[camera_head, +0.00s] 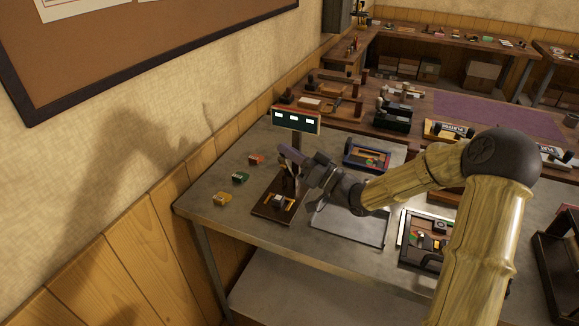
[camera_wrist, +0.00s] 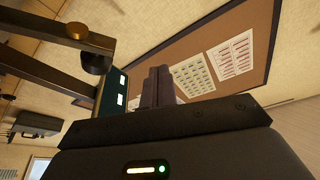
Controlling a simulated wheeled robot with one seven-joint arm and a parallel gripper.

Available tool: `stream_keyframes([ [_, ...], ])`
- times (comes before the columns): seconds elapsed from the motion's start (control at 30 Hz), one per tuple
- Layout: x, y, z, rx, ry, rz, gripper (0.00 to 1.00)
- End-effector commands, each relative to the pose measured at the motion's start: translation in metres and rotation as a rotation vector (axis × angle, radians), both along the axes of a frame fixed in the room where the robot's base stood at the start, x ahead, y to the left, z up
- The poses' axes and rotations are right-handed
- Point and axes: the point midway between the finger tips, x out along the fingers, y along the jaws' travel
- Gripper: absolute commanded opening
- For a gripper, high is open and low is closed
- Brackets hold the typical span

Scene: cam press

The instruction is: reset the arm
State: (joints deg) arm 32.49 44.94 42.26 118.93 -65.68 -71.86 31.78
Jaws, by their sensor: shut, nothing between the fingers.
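My gripper (camera_head: 284,151) is at the end of my arm, over the grey metal table (camera_head: 240,180), level with the upper part of the press. In the wrist view its two dark fingers (camera_wrist: 157,84) are together with nothing between them. The press stands on a dark base plate (camera_head: 268,212), with a small block (camera_head: 279,201) on it. In the wrist view a dark press beam (camera_wrist: 75,32) with a round knob (camera_wrist: 95,63) is at the upper left. My gripper hides part of the press column.
Small yellow (camera_head: 222,198), green (camera_head: 241,177) and red (camera_head: 256,159) blocks lie left of the press. A pale tray (camera_head: 350,222), a blue-edged tray (camera_head: 367,157) and a white-framed fixture (camera_head: 424,240) stand to the right. A wall with a corkboard (camera_head: 150,40) borders the left.

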Motion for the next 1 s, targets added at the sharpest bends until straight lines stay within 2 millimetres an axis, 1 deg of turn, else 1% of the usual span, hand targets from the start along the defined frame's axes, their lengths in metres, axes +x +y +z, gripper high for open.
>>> stream_keyframes([
  [0.03,0.0,0.0,0.01,-0.002,-0.003,-0.001,0.0],
  [0.1,0.0,0.0,0.018,-0.002,-0.003,0.0,0.0],
  [0.2,0.0,0.0,0.024,-0.001,0.0,0.001,0.0],
  [0.6,0.001,0.001,0.025,-0.015,0.008,-0.008,0.0],
  [0.67,0.002,0.003,0.022,-0.05,0.025,-0.027,0.0],
  [0.73,0.004,0.005,0.016,-0.121,0.058,-0.065,0.0],
  [0.83,0.007,0.003,0.001,-0.273,0.131,-0.153,0.0],
  [0.93,0.006,-0.01,-0.017,-0.457,0.223,-0.257,0.0],
  [1.0,0.0,-0.025,-0.027,-0.582,0.293,-0.329,0.0],
])
